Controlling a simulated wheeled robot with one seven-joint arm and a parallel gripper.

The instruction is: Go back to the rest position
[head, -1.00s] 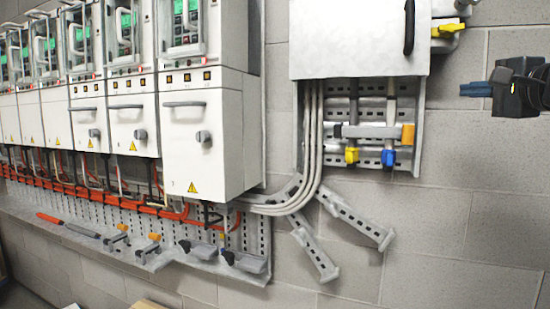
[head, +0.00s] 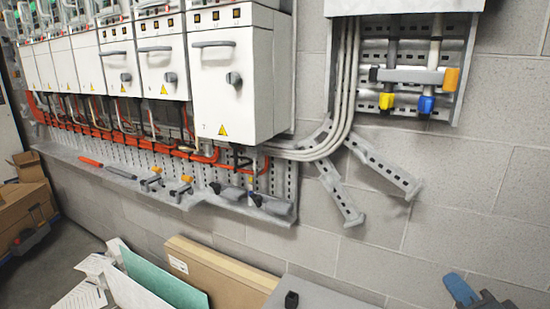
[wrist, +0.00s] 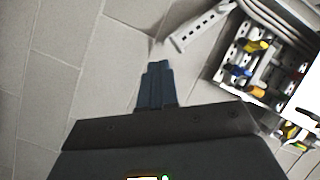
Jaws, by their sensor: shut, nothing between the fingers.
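My gripper (head: 452,277) is at the lower right of the head view, in front of the grey block wall. Its blue fingers point up and to the left. In the wrist view the blue fingers (wrist: 156,66) lie together, shut with nothing between them. They are apart from the wall and the equipment. The lower part of the gripper is cut off by the head view's bottom edge.
White drive cabinets (head: 230,80) line the wall at left, above a perforated tray (head: 240,210) with tools. An open panel (head: 463,45) with yellow and blue connectors hangs right. Cardboard boxes (head: 30,200) and flat boards (head: 165,285) stand below. The wall's lower right is otherwise bare.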

